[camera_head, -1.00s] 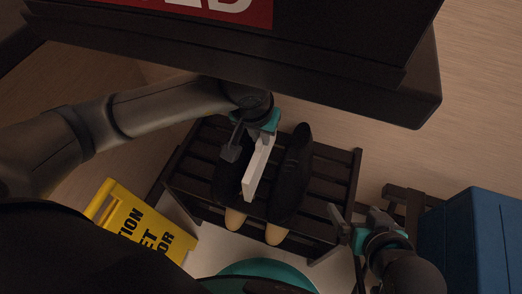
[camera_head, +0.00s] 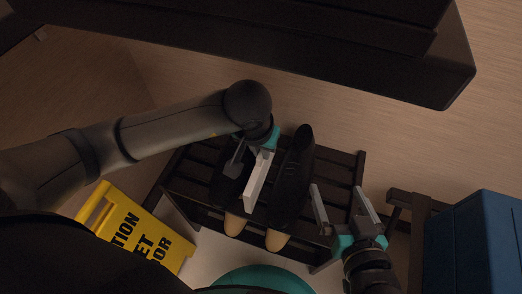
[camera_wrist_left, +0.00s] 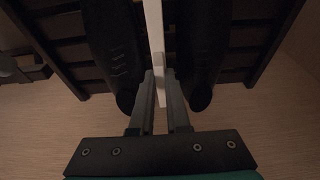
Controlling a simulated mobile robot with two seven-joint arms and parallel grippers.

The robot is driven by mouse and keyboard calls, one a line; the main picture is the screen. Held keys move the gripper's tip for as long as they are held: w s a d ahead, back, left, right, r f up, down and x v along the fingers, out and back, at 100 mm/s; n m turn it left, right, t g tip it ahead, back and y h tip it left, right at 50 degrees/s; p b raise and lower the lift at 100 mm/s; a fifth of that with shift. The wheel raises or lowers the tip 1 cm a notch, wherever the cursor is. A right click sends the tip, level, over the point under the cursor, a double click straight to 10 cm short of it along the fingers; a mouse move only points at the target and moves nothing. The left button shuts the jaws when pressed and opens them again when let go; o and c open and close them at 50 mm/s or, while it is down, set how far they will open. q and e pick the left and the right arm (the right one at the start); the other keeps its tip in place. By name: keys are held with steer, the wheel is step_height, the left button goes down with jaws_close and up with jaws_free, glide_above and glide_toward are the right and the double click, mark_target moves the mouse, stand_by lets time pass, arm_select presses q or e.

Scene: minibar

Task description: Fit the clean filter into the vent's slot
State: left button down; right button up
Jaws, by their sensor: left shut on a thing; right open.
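My left gripper (camera_head: 254,150) is shut on a flat white piece, the filter (camera_head: 257,178), and holds it above a dark slatted rack. In the left wrist view the filter (camera_wrist_left: 154,40) stands edge-on between the two fingers of the left gripper (camera_wrist_left: 159,85).
A pair of dark shoes (camera_head: 293,175) lies on the slatted rack (camera_head: 330,170) under the filter. A yellow wet-floor sign (camera_head: 138,235) stands at lower left. A blue box (camera_head: 480,245) is at right. A large dark overhanging block (camera_head: 300,45) spans the top.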

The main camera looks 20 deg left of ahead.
stand_by(0.3)
arm_select(q)
steer(key=shift+f, duration=0.15)
steer(key=c, duration=0.9)
jaws_free()
